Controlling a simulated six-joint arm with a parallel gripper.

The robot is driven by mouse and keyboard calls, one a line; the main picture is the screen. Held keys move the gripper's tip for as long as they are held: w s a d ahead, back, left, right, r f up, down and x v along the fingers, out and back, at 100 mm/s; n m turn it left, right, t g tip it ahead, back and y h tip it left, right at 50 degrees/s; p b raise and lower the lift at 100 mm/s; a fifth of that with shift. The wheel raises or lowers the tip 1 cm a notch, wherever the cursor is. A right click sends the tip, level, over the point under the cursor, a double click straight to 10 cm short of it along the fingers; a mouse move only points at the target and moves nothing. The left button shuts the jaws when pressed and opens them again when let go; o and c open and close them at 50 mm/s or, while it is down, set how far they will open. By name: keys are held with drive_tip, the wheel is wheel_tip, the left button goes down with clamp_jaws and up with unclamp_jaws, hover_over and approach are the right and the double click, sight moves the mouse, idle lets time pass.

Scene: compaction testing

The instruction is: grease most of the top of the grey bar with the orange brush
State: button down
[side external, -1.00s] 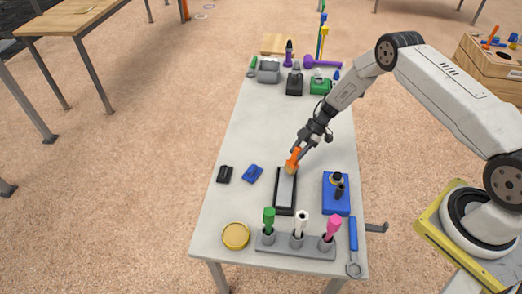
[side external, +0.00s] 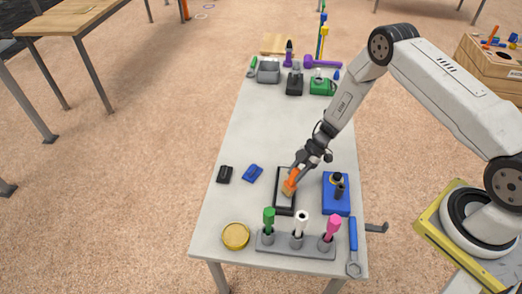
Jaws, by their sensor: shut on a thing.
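The grey bar (side external: 285,201) lies in a black frame or holder near the front of the table, its long side running front to back. My gripper (side external: 298,168) is shut on the orange brush (side external: 292,179). The brush is tilted, with its tan bristles (side external: 288,189) down over the middle of the bar. They appear to touch its top, though I cannot tell for certain. The brush and gripper hide part of the bar's far half. Whether grease is on the bar is too small to tell.
A grey rack (side external: 267,246) holds green, white and pink-handled tools in front of the bar. A blue block (side external: 336,207) stands right, a blue wrench (side external: 353,240) front right, a yellow lid (side external: 236,236) front left. Small black (side external: 225,174) and blue (side external: 253,173) pieces lie left. The table's middle is clear.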

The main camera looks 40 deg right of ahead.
drive_tip(key=shift+s+a, duration=2.2)
drive_tip(key=shift+w+d, duration=5.05)
drive_tip(key=shift+d, duration=0.05)
wheel_tip(320, 180, up, 8)
drive_tip(key=shift+r, duration=0.15)
drive_tip(key=shift+a, duration=0.1)
